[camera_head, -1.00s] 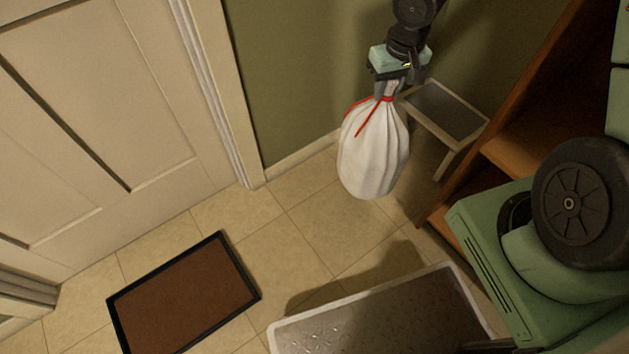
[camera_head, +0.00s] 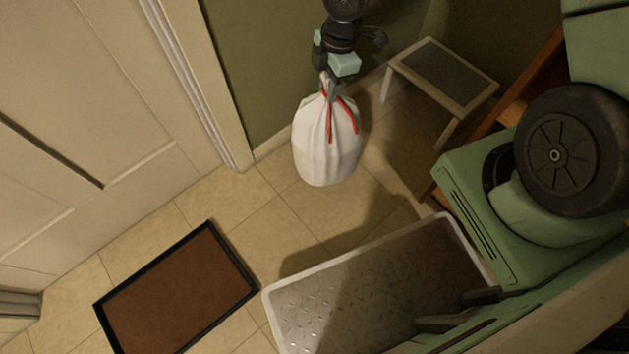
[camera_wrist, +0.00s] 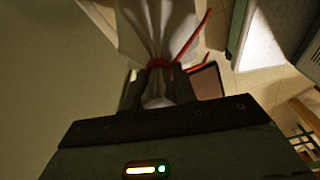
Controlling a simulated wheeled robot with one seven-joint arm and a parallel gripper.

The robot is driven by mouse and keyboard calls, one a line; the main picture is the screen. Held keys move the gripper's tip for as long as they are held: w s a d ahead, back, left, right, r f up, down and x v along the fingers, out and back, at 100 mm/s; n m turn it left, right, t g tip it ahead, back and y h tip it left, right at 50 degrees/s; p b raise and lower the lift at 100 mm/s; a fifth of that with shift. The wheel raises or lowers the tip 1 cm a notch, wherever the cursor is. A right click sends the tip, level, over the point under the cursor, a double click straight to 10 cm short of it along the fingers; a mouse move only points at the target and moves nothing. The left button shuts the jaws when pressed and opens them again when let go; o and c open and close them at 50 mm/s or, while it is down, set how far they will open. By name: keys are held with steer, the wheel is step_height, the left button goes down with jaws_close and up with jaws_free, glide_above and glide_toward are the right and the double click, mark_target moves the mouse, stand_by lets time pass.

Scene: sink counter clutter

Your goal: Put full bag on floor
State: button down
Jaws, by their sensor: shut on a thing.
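A full white bag (camera_head: 327,150) with a red drawstring hangs below my gripper (camera_head: 328,82) in the head view. My gripper is shut on the gathered neck of the bag. In the wrist view the bag (camera_wrist: 155,25) fills the top middle, and its neck sits between the two dark fingers of my gripper (camera_wrist: 160,85). The tiled floor (camera_head: 270,220) lies beneath. The bag is near the green wall; I cannot tell whether its bottom touches the floor.
A small stool (camera_head: 440,75) stands right of the bag, beside a wooden shelf (camera_head: 515,112). A brown mat (camera_head: 180,295) lies by the white door (camera_head: 90,120). My grey base plate takes up the bottom. Bare tiles lie between the mat and the bag.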

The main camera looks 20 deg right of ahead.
mark_target(322, 101)
steer(key=a+f+n, duration=0.1)
steer(key=n, duration=0.2)
steer(key=shift+s+a+f+b, duration=0.3)
steer(key=shift+a+f, duration=0.05)
steer(key=shift+f, duration=0.3)
step_height(322, 101, down, 10)
steer(key=b, duration=0.6)
steer(key=shift+a+r, duration=0.1)
steer(key=shift+r, duration=0.15)
steer(key=shift+f, duration=0.1)
steer(key=c, duration=1.1)
jaws_free()
steer(key=shift+f, duration=0.1)
steer(key=shift+s, duration=0.1)
